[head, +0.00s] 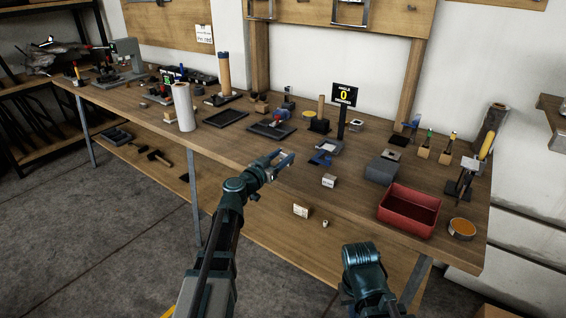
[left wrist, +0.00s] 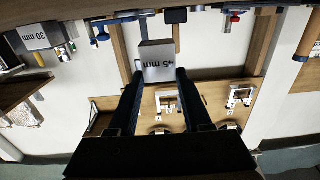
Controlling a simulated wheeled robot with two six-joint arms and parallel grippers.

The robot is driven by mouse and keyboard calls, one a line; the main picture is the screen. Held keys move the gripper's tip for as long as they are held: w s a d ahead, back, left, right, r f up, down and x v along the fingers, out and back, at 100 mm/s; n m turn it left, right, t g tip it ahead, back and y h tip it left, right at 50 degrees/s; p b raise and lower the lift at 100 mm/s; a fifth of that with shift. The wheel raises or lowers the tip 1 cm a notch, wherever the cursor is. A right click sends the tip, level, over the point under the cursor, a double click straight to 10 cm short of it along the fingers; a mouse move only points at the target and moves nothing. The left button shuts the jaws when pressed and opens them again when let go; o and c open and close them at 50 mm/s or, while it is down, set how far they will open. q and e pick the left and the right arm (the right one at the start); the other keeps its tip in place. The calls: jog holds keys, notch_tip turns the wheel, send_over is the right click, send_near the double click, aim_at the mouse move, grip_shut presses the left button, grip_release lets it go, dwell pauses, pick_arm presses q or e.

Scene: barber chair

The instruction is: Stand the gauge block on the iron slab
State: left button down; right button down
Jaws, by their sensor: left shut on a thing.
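My left gripper (head: 284,160) is over the front part of the workbench, left of its red bin. In the left wrist view the gripper (left wrist: 157,78) is shut on a grey gauge block (left wrist: 158,54) marked 45 mm, gripped between the fingertips. In the head view the held block is too small to tell from the fingers. A thick grey slab (head: 378,173), which looks like the iron slab, lies on the bench to the right of the gripper, with a small pale piece on top. My right arm shows at the bottom, but its fingers are out of sight.
A small block (head: 329,180), marked 30 mm in the left wrist view (left wrist: 36,35), stands between gripper and slab. A red bin (head: 400,222) is in front of the slab. Bench wood around the small block is clear.

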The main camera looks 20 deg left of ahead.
pick_arm(q)
jog(key=shift+w+a+f, duration=0.1)
jog(key=shift+w+a, duration=0.05)
jog(key=shift+w, duration=0.35)
jog(key=shift+w+a+f, duration=0.1)
jog(key=shift+w, duration=0.4)
notch_tip(320, 180, down, 3)
jog(key=b, duration=0.3)
jog(key=shift+s, duration=0.15)
jog(key=shift+f+b, duration=0.25)
jog(key=shift+b, duration=0.05)
jog(key=shift+c, duration=1.7)
grip_release()
jog(key=v, duration=1.3)
jog(key=shift+s+d+r, duration=0.2)
jog(key=shift+s+d, duration=0.05)
jog(key=shift+s, duration=0.25)
